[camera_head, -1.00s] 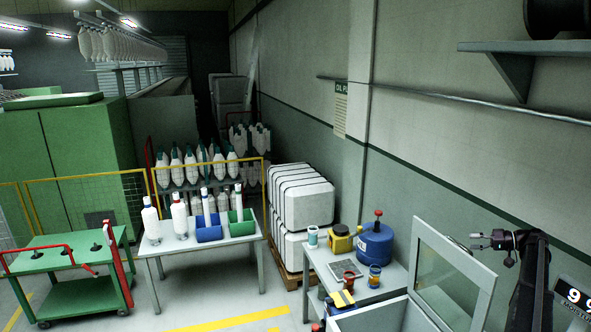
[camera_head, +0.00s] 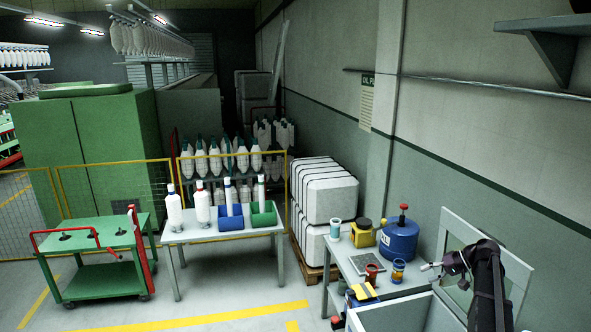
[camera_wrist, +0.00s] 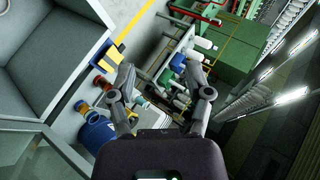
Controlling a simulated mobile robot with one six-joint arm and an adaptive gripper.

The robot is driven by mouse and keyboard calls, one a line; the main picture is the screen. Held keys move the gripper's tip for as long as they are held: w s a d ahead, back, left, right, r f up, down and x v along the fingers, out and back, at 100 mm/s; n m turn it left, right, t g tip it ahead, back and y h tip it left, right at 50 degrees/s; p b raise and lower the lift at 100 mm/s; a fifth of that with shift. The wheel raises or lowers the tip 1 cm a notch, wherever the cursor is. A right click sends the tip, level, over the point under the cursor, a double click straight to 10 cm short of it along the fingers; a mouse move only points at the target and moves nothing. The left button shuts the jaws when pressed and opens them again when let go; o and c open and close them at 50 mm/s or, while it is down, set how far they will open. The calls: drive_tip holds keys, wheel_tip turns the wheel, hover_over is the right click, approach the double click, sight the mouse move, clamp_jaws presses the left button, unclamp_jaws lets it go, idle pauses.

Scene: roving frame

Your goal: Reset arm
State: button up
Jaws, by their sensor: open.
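My gripper (camera_head: 430,266) is at the lower right of the head view, on my dark arm in front of an open cabinet door. It is raised above the right end of the workbench. In the wrist view my gripper (camera_wrist: 165,78) has its two fingers spread apart with nothing between them. The wrist view is tilted, with the room turned on its side. My gripper touches nothing that I can see.
A grey workbench (camera_head: 398,289) holds a blue canister (camera_head: 398,242), a yellow device (camera_head: 362,233) and small cups. The framed door (camera_head: 452,218) stands close to my arm. A white table (camera_head: 222,234) with bobbins and a green cart (camera_head: 92,262) stand left. The floor between is clear.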

drive_tip(key=s+a+f+g+h+b, duration=0.1)
drive_tip(key=s+a+f+h+b, duration=0.4)
drive_tip(key=s+a+f, duration=0.5)
drive_tip(key=s+a+f+n+g+h+b, duration=0.1)
drive_tip(key=s+a+f+g+h+b, duration=0.1)
drive_tip(key=s+a+f+h+b, duration=0.3)
drive_tip(key=s+a+f+b, duration=0.1)
drive_tip(key=s+a+f, duration=0.2)
drive_tip(key=s+a, duration=0.1)
drive_tip(key=s+a+f+b, duration=0.2)
drive_tip(key=s+a+f, duration=0.1)
drive_tip(key=a, duration=0.3)
drive_tip(key=shift+s+a+n, duration=0.3)
drive_tip(key=shift+s+a, duration=0.1)
drive_tip(key=shift+s, duration=0.3)
